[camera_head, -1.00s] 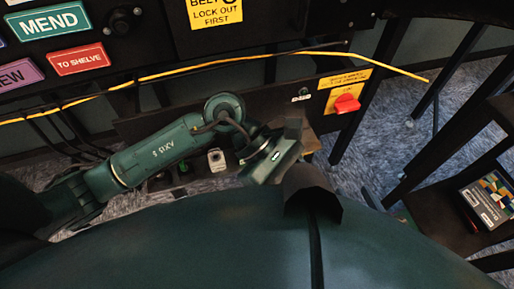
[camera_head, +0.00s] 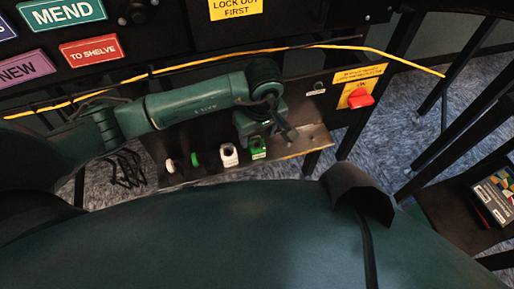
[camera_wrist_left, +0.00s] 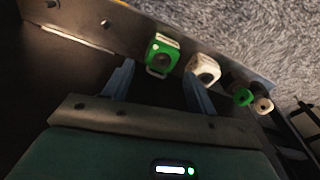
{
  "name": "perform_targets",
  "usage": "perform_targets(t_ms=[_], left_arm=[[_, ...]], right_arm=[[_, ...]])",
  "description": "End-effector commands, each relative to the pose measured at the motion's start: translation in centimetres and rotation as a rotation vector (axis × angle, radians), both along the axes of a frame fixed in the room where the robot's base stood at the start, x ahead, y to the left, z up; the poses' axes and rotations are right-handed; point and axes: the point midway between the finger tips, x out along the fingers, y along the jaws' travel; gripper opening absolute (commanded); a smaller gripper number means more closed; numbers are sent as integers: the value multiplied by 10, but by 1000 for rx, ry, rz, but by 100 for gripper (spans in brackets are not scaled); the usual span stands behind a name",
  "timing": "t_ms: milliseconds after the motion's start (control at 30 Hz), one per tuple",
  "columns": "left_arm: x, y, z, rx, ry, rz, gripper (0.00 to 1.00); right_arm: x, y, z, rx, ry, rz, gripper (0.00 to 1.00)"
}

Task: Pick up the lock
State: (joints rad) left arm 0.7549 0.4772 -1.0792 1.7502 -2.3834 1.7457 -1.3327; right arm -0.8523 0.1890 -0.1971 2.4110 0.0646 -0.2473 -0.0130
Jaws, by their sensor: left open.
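Several small green and white items stand in a row on a narrow shelf (camera_head: 300,146); I cannot tell for sure which is the lock. The rightmost, a blocky green item (camera_head: 258,147) with a pale label, also shows in the left wrist view (camera_wrist_left: 163,53). Beside it is a white blocky item (camera_head: 229,154), also in the left wrist view (camera_wrist_left: 204,70). My left gripper (camera_head: 290,131) is above the shelf's right part, near the green block. In the left wrist view it is open and empty (camera_wrist_left: 159,72), with the green block just beyond and between its fingertips.
A smaller green item (camera_head: 195,159) and a round pale item (camera_head: 170,165) are farther left on the shelf. A red switch (camera_head: 360,98) on a yellow plate is to the right. A yellow cable (camera_head: 225,60) runs above the arm.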

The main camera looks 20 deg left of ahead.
Motion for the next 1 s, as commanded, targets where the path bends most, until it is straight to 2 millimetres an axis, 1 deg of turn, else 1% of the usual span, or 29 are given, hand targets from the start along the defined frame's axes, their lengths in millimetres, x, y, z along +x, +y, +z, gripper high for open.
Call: perform_targets(t_ms=[67,233,333,433,667,1000], left_arm=[[-1,0,-7,-1,3,1,57],[-2,0,-34,-2,7,2,57],[0,1,-46,-2,3,2,57],[1,2,-52,-2,2,0,57],[1,2,-52,-2,1,0,57],[1,2,-52,-2,1,0,30]], right_arm=[[0,1,-2,-1,4,2,40],[-1,4,-6,-2,10,9,40],[0,5,-9,-5,10,13,40],[3,6,-10,-7,6,15,40],[3,6,-11,-8,8,14,40],[3,5,-10,-8,7,12,40]])
